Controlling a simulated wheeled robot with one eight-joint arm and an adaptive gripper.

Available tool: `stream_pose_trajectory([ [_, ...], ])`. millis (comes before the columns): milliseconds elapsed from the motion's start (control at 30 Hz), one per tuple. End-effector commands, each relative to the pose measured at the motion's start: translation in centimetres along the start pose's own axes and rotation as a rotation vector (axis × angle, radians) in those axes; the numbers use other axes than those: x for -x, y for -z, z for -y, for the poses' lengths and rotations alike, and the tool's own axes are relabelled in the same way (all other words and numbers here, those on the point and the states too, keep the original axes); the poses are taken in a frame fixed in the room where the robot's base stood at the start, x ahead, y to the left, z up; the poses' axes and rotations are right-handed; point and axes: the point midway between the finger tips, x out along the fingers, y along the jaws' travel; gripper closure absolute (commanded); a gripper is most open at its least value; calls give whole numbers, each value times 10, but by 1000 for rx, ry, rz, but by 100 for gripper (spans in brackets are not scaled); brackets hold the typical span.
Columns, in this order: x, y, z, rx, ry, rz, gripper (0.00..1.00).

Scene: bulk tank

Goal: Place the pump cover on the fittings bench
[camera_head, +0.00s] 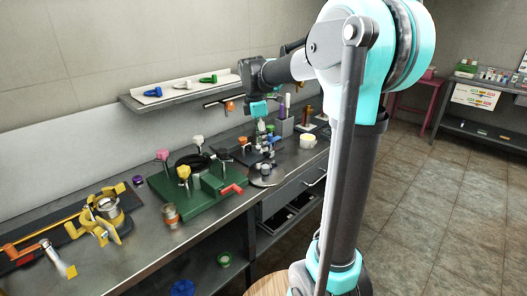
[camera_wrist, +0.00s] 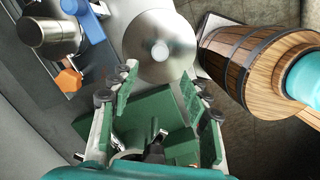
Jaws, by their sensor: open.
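A round silver disc with a central knob (camera_head: 266,176), which looks like the pump cover, lies near the front edge of the steel bench. It also shows in the wrist view (camera_wrist: 160,62), at the top middle just beyond my fingertips. My gripper (camera_head: 258,108) is above the bench and behind the disc in the head view. In the wrist view my gripper (camera_wrist: 158,85) has its green-padded fingers spread, with nothing held between them. I cannot tell which surface is the fittings bench.
A green fixture (camera_head: 200,190) with several knobs and a red lever stands left of the disc. A wall shelf (camera_head: 180,96) is close to my gripper. A second bench (camera_head: 485,125) stands at the far right across open floor.

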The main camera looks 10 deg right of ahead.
Motion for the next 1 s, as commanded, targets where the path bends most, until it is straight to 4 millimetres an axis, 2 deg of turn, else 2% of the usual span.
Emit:
stream_pose_trajectory([
  [133,4,-1,4,-27,-6,-3,53],
  [233,-12,-6,19,-147,-30,-18,53],
  [367,-53,-15,59,-455,-88,-65,53],
  [500,-106,-22,115,-868,-150,-154,53],
  [700,-166,-24,186,-1357,-193,-294,53],
  [833,-187,-23,212,-1539,-201,-356,53],
  [1000,-195,-22,222,-1616,-200,-384,53],
])
